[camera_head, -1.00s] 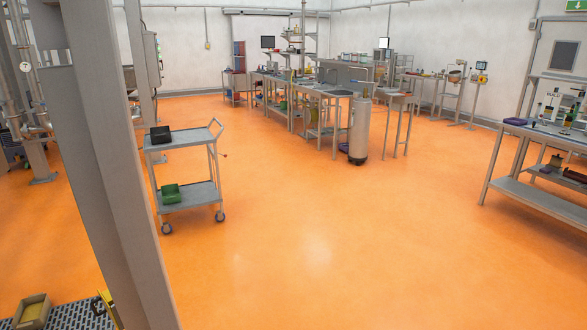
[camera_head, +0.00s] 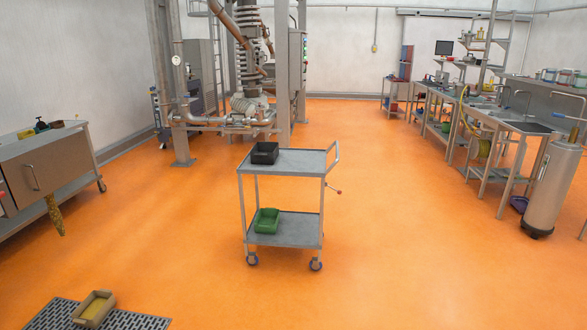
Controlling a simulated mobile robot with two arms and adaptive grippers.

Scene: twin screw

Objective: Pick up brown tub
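A brown tub (camera_head: 94,309) with a yellowish inside sits on a dark floor grating at the bottom left of the head view. It looks upright and stands apart from other objects. Neither of my grippers shows in this view.
A grey two-shelf trolley (camera_head: 300,230) stands mid-floor, with a black tub (camera_head: 265,153) on top and a green tub (camera_head: 267,221) below. A metal cabinet (camera_head: 50,170) is at left. Workbenches and a steel cylinder (camera_head: 552,188) are at right. Orange floor (camera_head: 420,260) is clear between.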

